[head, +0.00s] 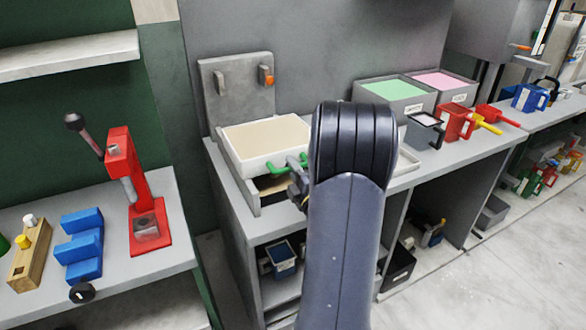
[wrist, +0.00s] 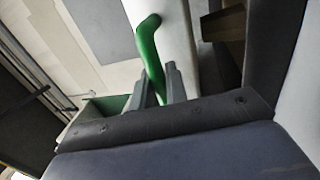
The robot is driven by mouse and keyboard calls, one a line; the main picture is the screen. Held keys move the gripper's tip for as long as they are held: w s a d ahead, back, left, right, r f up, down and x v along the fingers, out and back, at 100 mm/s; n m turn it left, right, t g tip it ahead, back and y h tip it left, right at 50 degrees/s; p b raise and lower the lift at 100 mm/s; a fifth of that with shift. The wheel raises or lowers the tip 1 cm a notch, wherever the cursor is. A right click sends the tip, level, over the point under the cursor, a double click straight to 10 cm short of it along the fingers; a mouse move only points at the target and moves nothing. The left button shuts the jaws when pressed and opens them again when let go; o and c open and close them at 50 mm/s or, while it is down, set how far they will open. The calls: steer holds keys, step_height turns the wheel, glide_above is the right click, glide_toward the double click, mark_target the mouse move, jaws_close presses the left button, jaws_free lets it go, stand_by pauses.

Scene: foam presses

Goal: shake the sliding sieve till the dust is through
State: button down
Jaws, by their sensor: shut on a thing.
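The sieve (head: 265,140) is a pale, shallow box with beige contents, sitting on a grey frame on the bench. Its green handle (wrist: 148,45) sticks out at the front and also shows in the head view. My gripper (wrist: 160,85) is shut on the green handle, with a grey finger on each side of it. In the head view my arm hides most of the gripper and the right side of the frame. A dark gap with something tan shows under the sieve. I cannot tell how much dust is on the mesh.
An upright grey panel (head: 238,92) with two pegs stands behind the sieve. Green (head: 395,90) and pink (head: 440,82) foam bins, a grey jug (head: 424,131) and red jugs (head: 456,122) stand to the right. A red lever press (head: 135,185) stands on the left table.

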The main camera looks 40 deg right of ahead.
mark_target(280, 152)
steer(key=b+x, duration=0.1)
steer(key=x, duration=0.1)
steer(key=f+b+x, duration=0.1)
steer(key=b+x, duration=0.1)
steer(key=x, duration=0.1)
steer(key=b+x, duration=0.2)
steer(key=x, duration=0.1)
steer(key=shift+w+f, duration=0.15)
steer(key=shift+f, duration=0.25)
steer(key=shift+r, duration=0.25)
steer(key=c, duration=1.6)
jaws_free()
steer(key=shift+w+f, duration=0.1)
steer(key=shift+w, duration=0.1)
steer(key=shift+o, duration=0.6)
steer(key=b+v, duration=0.2)
steer(key=v, duration=0.9)
steer(key=shift+d, duration=0.1)
